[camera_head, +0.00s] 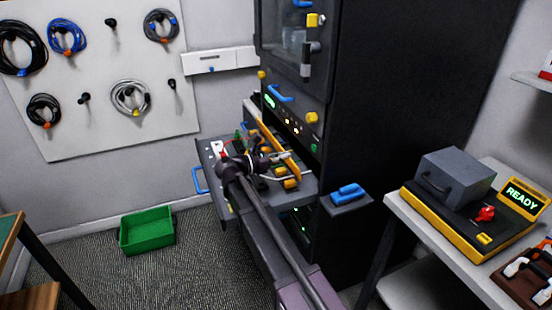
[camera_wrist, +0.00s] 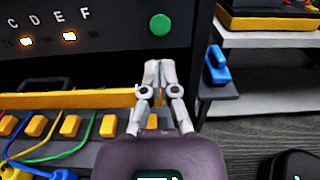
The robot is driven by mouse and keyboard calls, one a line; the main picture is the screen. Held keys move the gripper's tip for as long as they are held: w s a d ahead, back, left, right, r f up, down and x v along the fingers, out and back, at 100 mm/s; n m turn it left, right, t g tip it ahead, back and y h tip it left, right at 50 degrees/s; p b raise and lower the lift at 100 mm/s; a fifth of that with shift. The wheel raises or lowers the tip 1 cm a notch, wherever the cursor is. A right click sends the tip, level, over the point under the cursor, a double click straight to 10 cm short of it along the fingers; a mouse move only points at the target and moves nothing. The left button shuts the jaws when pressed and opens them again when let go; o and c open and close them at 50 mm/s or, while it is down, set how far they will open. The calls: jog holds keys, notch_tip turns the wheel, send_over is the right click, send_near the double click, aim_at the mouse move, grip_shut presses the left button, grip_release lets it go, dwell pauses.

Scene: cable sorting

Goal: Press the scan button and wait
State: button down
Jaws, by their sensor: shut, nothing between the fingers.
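A round green button (camera_wrist: 160,25), apparently the scan button, is on the dark cabinet panel, right of the letters C, D, E and F. It also shows in the head view (camera_head: 314,147). My gripper (camera_wrist: 157,64) has its fingers shut together and empty. In the wrist view its tips appear just below the button, with the button fully visible; I cannot tell the remaining gap. In the head view my gripper (camera_head: 287,156) is over the pulled-out tray, in front of the panel.
The tray (camera_head: 214,172) carries yellow connectors, cables and a yellow bar (camera_wrist: 75,98). A blue connector (camera_head: 348,193) lies on a small ledge to the right. A yellow-black device reads READY (camera_head: 521,195). A green bin (camera_head: 148,231) is on the floor. Cables hang on a wall board (camera_head: 100,65).

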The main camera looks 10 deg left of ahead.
jog(key=x, duration=0.8)
jog(key=shift+w+d, duration=0.2)
jog(key=shift+d, duration=0.05)
jog(key=shift+x, duration=0.8)
jog(key=shift+r, duration=0.1)
jog(key=shift+s+a, duration=0.1)
jog(key=shift+a, duration=0.1)
jog(key=shift+s+a, duration=0.15)
jog(key=shift+a, duration=0.05)
send_near(313, 148)
jog(key=v, duration=0.5)
jog(key=shift+s+a, duration=0.15)
jog(key=shift+s, duration=0.05)
